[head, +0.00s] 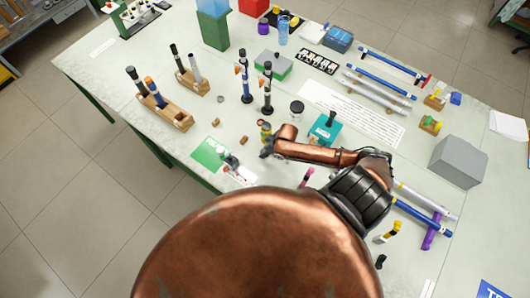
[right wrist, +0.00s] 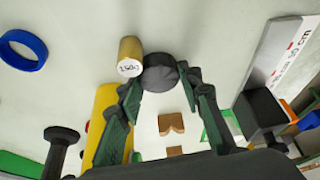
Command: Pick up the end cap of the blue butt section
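My right gripper (head: 268,149) is low over the middle of the table in the head view. In the right wrist view its two green-padded fingers (right wrist: 165,90) stand on either side of a dark round cap (right wrist: 160,78), which looks like the end cap. The fingertips appear to touch its sides; whether it rests on the table I cannot tell. In the head view the gripper hides it. Several blue rods are in the head view, one (head: 422,216) lying at the lower right; I cannot tell which is the butt section. My left gripper is not in view.
A brass weight marked 150g (right wrist: 130,55) stands close beside the cap. A yellow object (right wrist: 108,125) is beside the left-hand finger, and a blue ring (right wrist: 22,50) lies farther left. A black-lidded jar (head: 297,108) and teal device (head: 325,129) stand near the gripper.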

